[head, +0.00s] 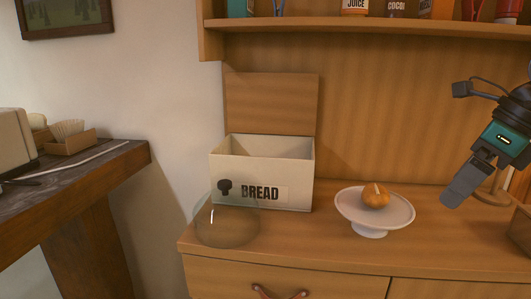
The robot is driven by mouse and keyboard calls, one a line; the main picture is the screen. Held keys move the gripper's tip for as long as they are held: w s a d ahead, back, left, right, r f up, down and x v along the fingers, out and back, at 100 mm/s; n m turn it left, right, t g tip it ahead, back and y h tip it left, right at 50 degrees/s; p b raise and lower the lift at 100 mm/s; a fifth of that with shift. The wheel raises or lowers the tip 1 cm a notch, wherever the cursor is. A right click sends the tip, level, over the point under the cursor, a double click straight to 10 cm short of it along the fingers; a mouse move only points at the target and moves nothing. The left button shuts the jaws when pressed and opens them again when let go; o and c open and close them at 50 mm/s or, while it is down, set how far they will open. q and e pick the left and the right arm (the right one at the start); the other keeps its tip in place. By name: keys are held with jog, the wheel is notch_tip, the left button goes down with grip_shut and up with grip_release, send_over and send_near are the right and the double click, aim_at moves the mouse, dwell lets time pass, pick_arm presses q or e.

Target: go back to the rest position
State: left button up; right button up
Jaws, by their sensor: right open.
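My right gripper (456,194) is at the right side of the head view, its grey fingers pointing down and left. It is open, with nothing seen between the fingers. It hangs above the wooden counter, to the right of a white cake stand (346,207) and apart from it. A small orange pumpkin-shaped item (375,197) sits on the stand. My left gripper is not in view.
A cream BREAD box (225,172) stands open, its wooden lid (270,101) upright behind. A clear glass dome (228,227) with a black knob sits before it. A loaded shelf (345,24) spans above. Counter (305,231) is bare between dome and stand.

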jog(key=a+f+m+t+y+p, duration=0.15)
jog(key=a+f+m+y, duration=0.3)
jog(key=a+y, duration=0.55)
jog(key=a+f+m+t+y+p, duration=0.1)
jog(key=a+f+m+t+y, duration=0.2)
jog(key=a+m+y, duration=0.7)
notch_tip(320, 180, down, 15)
jog(key=d+m+t+h+p, duration=0.1)
jog(key=d+m+t+h, duration=0.1)
jog(key=m+t+h, duration=1.15)
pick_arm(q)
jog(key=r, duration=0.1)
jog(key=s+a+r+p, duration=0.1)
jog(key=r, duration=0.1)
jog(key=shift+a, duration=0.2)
pick_arm(e)
jog(key=s+d+f+m+g+h, duration=0.1)
jog(key=s+f+m+g+h, duration=0.7)
jog(key=s+f+m, duration=0.5)
notch_tip(320, 180, down, 3)
jog(key=shift+s+d+f+g, duration=0.15)
jog(key=shift+s+g, duration=0.4)
jog(key=shift+g, duration=0.55)
